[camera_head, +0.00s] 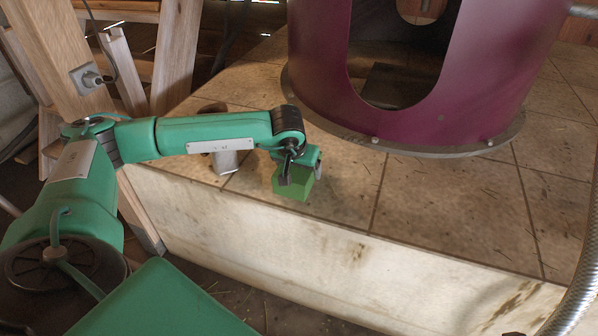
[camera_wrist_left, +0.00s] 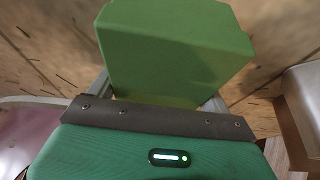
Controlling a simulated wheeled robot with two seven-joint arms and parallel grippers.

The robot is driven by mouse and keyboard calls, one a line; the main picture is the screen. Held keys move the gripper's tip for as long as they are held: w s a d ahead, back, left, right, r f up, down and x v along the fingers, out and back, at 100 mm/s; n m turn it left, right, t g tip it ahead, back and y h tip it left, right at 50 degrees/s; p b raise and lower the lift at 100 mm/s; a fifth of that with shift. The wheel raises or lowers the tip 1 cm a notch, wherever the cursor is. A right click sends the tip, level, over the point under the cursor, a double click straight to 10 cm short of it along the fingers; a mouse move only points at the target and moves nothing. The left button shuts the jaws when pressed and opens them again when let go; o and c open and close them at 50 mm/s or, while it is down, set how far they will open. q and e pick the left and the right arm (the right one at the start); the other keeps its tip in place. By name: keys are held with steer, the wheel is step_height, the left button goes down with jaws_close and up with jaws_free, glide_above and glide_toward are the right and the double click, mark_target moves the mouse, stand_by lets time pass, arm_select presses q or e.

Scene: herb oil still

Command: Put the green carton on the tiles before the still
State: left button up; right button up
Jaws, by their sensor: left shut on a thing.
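The green carton (camera_head: 291,187) is at my left gripper (camera_head: 300,172), over the tiles (camera_head: 345,200) in front of the still (camera_head: 440,90), near the front edge of the tiled platform. In the left wrist view the carton (camera_wrist_left: 170,50) fills the space between the two fingers of my left gripper (camera_wrist_left: 155,90), which is shut on it. The still is a large purple drum with an arched opening. I cannot tell whether the carton's underside touches the tiles. My right gripper is not in view.
A small metallic block (camera_head: 226,162) with a brown object beside it stands on the tiles behind my left forearm. A wooden post (camera_head: 60,50) rises at the left. A corrugated metal hose (camera_head: 585,270) runs down the right. Bare tiles lie right of the carton.

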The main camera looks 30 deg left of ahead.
arm_select(q)
steer(key=shift+f, duration=0.4)
steer(key=shift+r, duration=0.1)
steer(key=o, duration=0.7)
steer(key=shift+f, duration=0.2)
steer(key=o, duration=0.4)
steer(key=shift+r, duration=0.1)
